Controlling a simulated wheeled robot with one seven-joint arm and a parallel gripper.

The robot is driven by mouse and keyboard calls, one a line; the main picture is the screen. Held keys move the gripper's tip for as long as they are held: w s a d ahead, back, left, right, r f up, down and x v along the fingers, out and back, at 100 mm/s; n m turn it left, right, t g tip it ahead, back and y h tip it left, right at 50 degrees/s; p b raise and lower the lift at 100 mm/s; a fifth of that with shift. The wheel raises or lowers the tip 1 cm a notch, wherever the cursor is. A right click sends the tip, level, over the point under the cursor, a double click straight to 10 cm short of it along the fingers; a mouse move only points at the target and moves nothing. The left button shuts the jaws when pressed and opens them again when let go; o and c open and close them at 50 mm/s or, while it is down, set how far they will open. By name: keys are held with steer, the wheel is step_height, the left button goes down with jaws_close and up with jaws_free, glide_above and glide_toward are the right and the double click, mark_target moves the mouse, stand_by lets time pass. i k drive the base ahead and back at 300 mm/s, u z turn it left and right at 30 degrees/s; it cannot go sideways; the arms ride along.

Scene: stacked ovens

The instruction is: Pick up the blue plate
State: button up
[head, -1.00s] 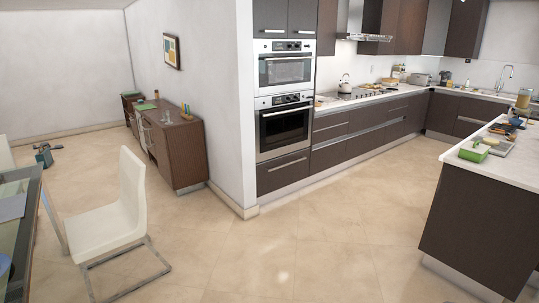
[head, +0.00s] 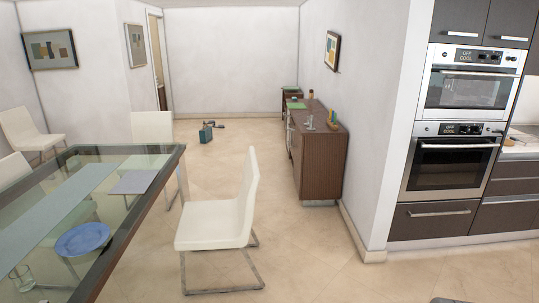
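The blue plate (head: 82,239) is in the head view at the lower left. It lies on the glass dining table (head: 140,196), close to the table's dark right edge. Nothing covers the plate. My gripper does not show in the head view, so its place and state are hidden.
A white chair (head: 222,222) stands right of the table. A drinking glass (head: 22,279) is near the plate, and a grey placemat (head: 134,182) lies farther back. A brown sideboard (head: 322,160) and stacked ovens (head: 458,125) are to the right. Open floor (head: 310,245) lies between chair and ovens.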

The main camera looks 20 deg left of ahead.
mark_target(83, 239)
steer(key=u, duration=1)
steer(key=i, duration=1.05)
steer(key=u, duration=1.6)
steer(key=i, duration=1.5)
steer(key=u, duration=0.4)
